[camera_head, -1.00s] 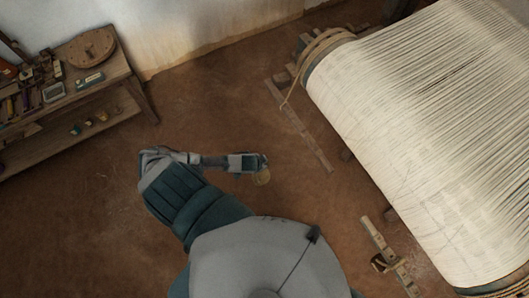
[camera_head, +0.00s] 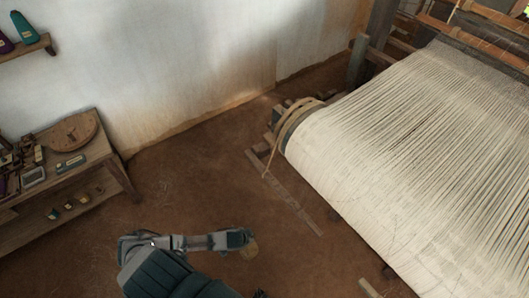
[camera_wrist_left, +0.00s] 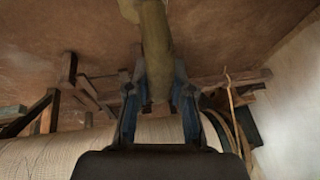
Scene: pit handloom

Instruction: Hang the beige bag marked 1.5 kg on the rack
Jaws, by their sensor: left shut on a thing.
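My left gripper (camera_head: 247,239) is shut on a small beige bag (camera_head: 251,250) and holds it above the brown floor, to the left of the loom. In the left wrist view the two dark fingers (camera_wrist_left: 157,98) close on a long beige-olive part of the bag (camera_wrist_left: 156,45), which runs up to the top edge of the picture. No weight mark can be read on it. My right gripper does not show. I cannot make out the rack in these views.
The loom with its wide pale warp (camera_head: 400,160) fills the right side. A wooden bench (camera_head: 105,150) with tools and a round wooden disc (camera_head: 73,136) stands at the left. A wall shelf (camera_head: 30,48) holds coloured cones.

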